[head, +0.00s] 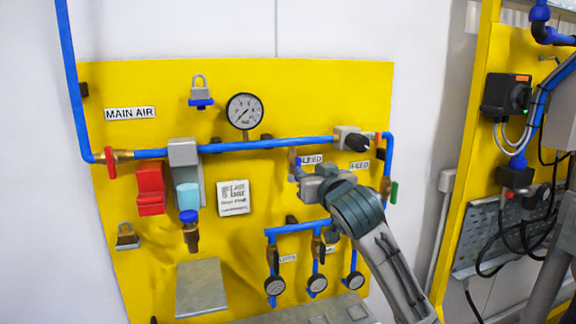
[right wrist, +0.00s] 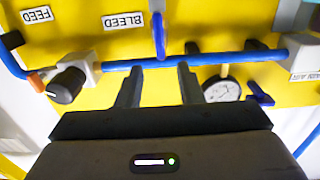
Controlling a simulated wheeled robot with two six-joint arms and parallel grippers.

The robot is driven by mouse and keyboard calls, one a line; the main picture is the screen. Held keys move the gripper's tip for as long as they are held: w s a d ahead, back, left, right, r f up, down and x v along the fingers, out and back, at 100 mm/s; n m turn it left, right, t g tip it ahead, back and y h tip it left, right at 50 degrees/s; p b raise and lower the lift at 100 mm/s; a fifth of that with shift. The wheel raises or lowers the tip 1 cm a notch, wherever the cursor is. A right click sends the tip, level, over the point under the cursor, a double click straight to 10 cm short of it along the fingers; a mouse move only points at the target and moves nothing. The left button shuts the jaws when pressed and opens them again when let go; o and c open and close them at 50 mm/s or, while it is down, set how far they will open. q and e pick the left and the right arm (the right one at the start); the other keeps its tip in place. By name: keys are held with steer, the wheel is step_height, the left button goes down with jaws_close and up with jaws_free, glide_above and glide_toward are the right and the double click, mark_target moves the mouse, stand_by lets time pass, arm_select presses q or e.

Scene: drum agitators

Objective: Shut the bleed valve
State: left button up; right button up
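The bleed valve has a blue lever handle (right wrist: 158,36), seen in the right wrist view, where it stands upright in line with its pale stub. The BLEED label (right wrist: 124,21) is beside it. In the head view a bit of the blue handle (head: 298,163) shows just beyond my gripper, and the BLEED label (head: 312,159) is partly covered. My right gripper (head: 302,177) is at the valve. In the wrist view its two fingers (right wrist: 158,72) are apart, with the handle's end between or just beyond their tips; contact cannot be told. My left gripper is not in view.
A blue main pipe (head: 270,144) crosses the yellow panel (head: 340,90) close to my gripper. Small gauges (head: 317,285) on blue pipes sit below my gripper.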

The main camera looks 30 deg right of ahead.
mark_target(299, 162)
steer(key=p+x, duration=0.3)
steer(key=x, duration=0.4)
steer(key=shift+w+r, duration=0.1)
steer(key=shift+w, duration=0.15)
steer(key=shift+w+d+p, duration=0.15)
steer(key=shift+w+p, duration=0.2)
steer(key=shift+w, duration=0.2)
jaws_close()
